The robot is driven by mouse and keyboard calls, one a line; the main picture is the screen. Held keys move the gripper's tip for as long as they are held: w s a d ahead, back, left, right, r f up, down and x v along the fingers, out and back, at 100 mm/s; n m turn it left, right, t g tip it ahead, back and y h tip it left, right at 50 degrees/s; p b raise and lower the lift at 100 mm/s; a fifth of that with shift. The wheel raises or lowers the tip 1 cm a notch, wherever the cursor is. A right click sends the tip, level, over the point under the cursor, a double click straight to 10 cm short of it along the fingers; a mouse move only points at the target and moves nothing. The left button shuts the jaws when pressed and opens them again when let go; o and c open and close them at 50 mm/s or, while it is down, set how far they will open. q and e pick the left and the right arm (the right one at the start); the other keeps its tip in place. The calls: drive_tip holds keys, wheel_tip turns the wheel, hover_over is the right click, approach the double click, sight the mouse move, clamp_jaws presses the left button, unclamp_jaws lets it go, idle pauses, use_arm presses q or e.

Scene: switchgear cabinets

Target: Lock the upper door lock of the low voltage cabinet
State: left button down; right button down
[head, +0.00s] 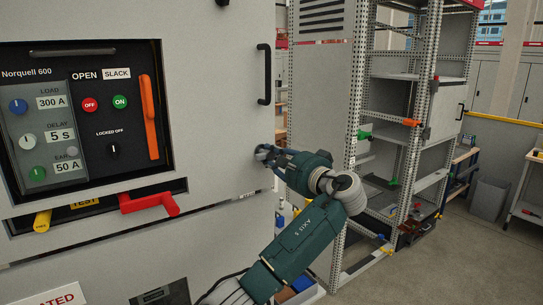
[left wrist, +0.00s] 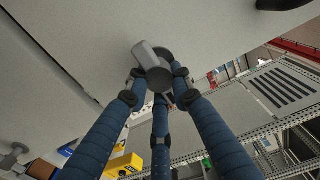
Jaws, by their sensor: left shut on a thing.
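The low voltage cabinet door (head: 225,100) is a pale grey panel filling the left of the head view. The upper door lock (left wrist: 152,68) shows in the left wrist view as a grey key-like knob on the door. My left gripper (head: 264,153) is at the door's right edge, below the black door handle (head: 264,74). In the left wrist view the blue fingers of my left gripper (left wrist: 158,82) are closed around the lock knob. The fingers hide part of the lock, and its exact turn is hard to tell. My right gripper is not in view.
A breaker panel (head: 85,120) with an orange lever (head: 149,117) is left of the gripper. A red handle (head: 149,203) sticks out below it. An open perforated-frame cabinet (head: 395,110) stands at the right. Floor (head: 480,240) is free at the far right.

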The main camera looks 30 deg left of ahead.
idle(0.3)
use_arm(q)
drive_tip(key=c, duration=1.5)
unclamp_jaws()
drive_tip(key=shift+w+d, duration=0.1)
drive_tip(key=shift+w, duration=0.05)
drive_tip(key=v, duration=1.2)
drive_tip(key=shift+f, duration=0.1)
